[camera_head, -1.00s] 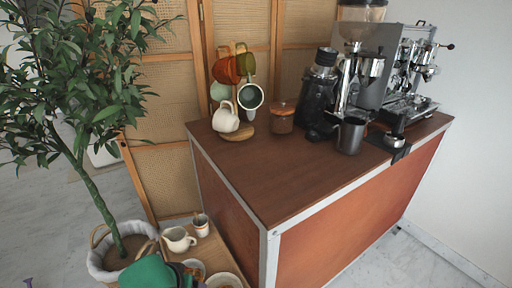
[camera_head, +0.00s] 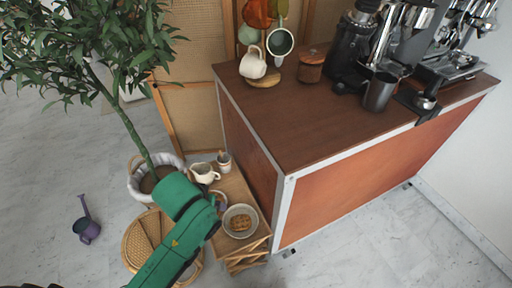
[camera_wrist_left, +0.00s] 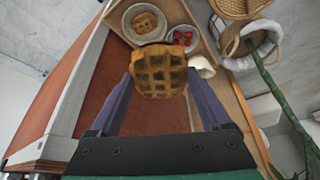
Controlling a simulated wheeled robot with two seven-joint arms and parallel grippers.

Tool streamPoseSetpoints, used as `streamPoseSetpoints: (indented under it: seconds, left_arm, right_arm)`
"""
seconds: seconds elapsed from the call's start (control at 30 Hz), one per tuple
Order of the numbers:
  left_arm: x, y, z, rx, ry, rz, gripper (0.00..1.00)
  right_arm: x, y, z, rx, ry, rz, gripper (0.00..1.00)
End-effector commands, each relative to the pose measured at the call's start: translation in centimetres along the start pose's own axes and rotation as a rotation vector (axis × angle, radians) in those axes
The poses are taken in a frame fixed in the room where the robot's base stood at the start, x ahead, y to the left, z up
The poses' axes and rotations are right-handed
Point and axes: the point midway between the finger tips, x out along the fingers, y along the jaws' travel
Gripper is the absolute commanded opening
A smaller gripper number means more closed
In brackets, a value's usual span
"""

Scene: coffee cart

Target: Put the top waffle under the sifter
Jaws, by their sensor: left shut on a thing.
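My left gripper (camera_wrist_left: 158,76) is shut on a round golden-brown waffle (camera_wrist_left: 158,66), which sits between its two fingertips in the left wrist view. Another waffle (camera_wrist_left: 146,23) lies in a pale bowl (camera_wrist_left: 126,17) beyond it; this bowl also shows in the head view (camera_head: 229,230), on a low wooden shelf, with its waffle (camera_head: 241,223) inside. In the head view my green left arm reaches over the shelf and hides the gripper and the held waffle. I cannot make out the sifter for sure. My right gripper is not in view.
A bowl of red fruit (camera_wrist_left: 182,37) and a cream pitcher (camera_wrist_left: 203,66) stand near the waffle bowl. A cup (camera_head: 224,160) stands behind the pitcher. The wooden cart (camera_head: 300,110) with coffee machines rises to the right. A potted tree (camera_head: 128,125) and wicker stool (camera_head: 138,238) are left.

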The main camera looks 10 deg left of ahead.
Motion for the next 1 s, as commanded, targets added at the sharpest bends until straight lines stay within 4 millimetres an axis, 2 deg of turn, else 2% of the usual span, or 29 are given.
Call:
streamPoseSetpoints:
  seconds: [0.13, 0.23, 0.43, 0.5, 0.6, 0.73, 1.0]
  left_arm:
    - [0.8, 0.6, -0.4, 0.039, 0.004, 0.014, 0.26]
    - [2.7, 2.3, -1.4, 0.149, 0.008, 0.055, 0.26]
    - [8.8, 6.3, -3.6, 0.515, 0.008, 0.196, 0.26]
    - [10.8, 6.5, -4.1, 0.621, 0.006, 0.238, 0.26]
    - [12.7, 5.8, -5.0, 0.714, 0.006, 0.279, 0.26]
    - [13.4, 4.8, -5.8, 0.760, 0.004, 0.307, 0.26]
    - [13.1, 4.6, -6.2, 0.770, 0.001, 0.319, 0.26]
  right_arm:
    - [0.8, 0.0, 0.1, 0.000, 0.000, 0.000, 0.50]
    - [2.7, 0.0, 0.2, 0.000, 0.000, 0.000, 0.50]
    - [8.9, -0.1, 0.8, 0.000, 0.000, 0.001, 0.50]
    - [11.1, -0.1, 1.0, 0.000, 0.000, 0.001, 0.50]
    - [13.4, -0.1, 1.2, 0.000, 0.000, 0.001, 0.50]
    - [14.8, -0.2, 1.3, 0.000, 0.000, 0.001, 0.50]
    - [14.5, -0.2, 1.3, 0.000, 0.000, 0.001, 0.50]
